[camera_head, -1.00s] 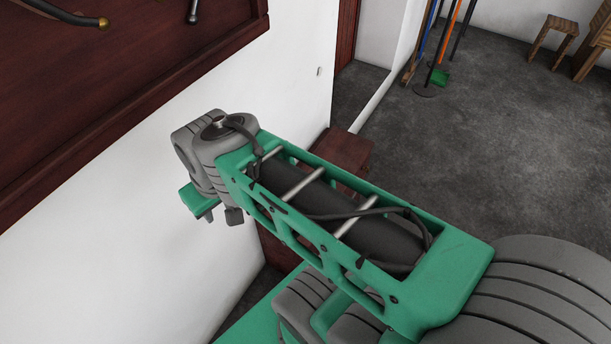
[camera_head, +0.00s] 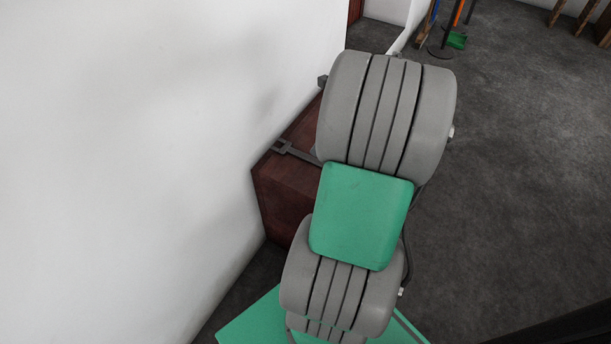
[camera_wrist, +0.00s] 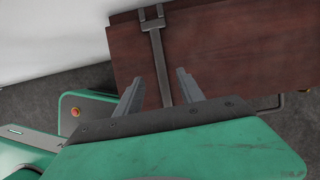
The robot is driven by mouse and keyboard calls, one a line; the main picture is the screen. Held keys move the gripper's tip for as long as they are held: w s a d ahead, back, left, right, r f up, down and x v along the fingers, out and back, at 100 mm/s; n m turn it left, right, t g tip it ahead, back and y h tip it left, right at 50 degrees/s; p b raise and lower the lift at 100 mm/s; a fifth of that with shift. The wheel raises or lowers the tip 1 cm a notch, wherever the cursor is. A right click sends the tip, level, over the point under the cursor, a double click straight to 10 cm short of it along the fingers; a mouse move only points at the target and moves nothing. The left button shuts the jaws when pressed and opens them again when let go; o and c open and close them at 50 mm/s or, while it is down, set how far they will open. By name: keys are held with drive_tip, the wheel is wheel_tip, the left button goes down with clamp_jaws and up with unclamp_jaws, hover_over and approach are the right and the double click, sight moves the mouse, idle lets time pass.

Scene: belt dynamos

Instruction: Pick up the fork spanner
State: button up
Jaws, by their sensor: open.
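The fork spanner (camera_head: 297,152) is a dark grey metal bar with a forked end. In the head view it lies on top of a dark red-brown wooden cabinet (camera_head: 284,192), its fork toward the white wall and its other end hidden behind my arm. In the wrist view the spanner (camera_wrist: 156,50) runs down from its fork, and its shaft passes between the fingers of my gripper (camera_wrist: 170,75). The gripper is open, with the fingers on either side of the shaft. I cannot tell how far above the spanner they are. The gripper is hidden in the head view.
The white wall (camera_head: 130,150) stands close along the left and back of the cabinet (camera_wrist: 235,50). Grey floor (camera_head: 510,170) is open to the right. Broom-like tools with a green dustpan (camera_head: 456,40) stand far off at the top.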

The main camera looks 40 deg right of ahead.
sight(309, 158)
drive_tip(key=b+x, duration=0.4)
drive_tip(key=x, duration=0.4)
drive_tip(key=shift+r, duration=0.2)
clamp_jaws()
drive_tip(key=shift+d, duration=0.1)
idle(0.9)
